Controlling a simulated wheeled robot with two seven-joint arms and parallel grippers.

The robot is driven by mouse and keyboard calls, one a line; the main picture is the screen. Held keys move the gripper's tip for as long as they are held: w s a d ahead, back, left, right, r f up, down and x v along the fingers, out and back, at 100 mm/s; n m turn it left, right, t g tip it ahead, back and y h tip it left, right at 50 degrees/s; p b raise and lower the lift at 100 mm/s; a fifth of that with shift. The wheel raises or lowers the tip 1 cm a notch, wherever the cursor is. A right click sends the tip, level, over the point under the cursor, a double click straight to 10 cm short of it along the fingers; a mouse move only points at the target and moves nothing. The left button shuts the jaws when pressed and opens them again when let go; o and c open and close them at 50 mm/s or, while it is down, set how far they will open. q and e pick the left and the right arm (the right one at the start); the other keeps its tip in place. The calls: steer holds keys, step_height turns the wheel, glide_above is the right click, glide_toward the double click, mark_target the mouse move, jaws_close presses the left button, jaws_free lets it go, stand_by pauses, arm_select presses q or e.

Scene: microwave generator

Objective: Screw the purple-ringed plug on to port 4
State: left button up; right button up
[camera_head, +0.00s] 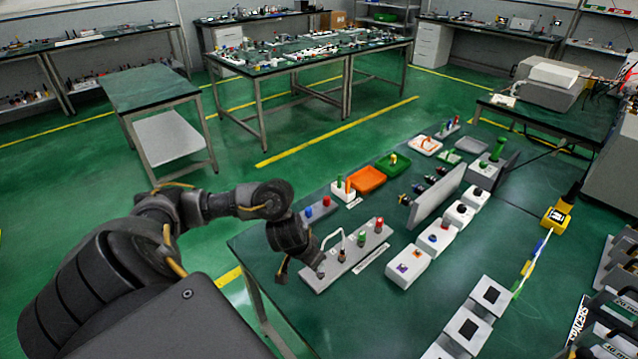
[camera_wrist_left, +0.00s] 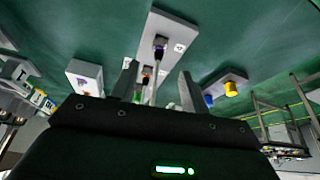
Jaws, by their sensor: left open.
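My left gripper (camera_head: 318,266) reaches down at the near left end of a long grey block (camera_head: 338,271) on the green table. In the left wrist view its two fingers (camera_wrist_left: 158,72) are apart, with a white cable (camera_wrist_left: 152,90) running between them in the picture. A dark plug with a purplish tint (camera_wrist_left: 160,43) stands on the block beyond the fingertips, near a white label. I cannot tell whether the fingers touch anything. In the head view the cable (camera_head: 333,233) arches near green (camera_head: 361,239) and red (camera_head: 379,225) plugs. Port numbers are too small to read.
White boxes (camera_head: 407,268) stand right of the grey block, and a grey upright panel (camera_head: 436,201) stands behind. A smaller block with blue and red parts (camera_head: 318,209) lies behind the gripper. Orange (camera_head: 367,179) and green (camera_head: 393,165) trays lie farther back.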

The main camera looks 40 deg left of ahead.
mark_target(318, 273)
arm_select(q)
steer(key=b+x, duration=0.2)
steer(key=x, duration=0.4)
steer(key=shift+f, duration=0.25)
steer(key=shift+w+f, duration=0.35)
steer(key=shift+f, duration=0.2)
arm_select(e)
steer(key=f, duration=0.1)
steer(key=w+f, duration=0.1)
steer(key=f, duration=0.1)
steer(key=shift+w+a, duration=0.1)
arm_select(q)
steer(key=shift+c, duration=0.2)
jaws_close()
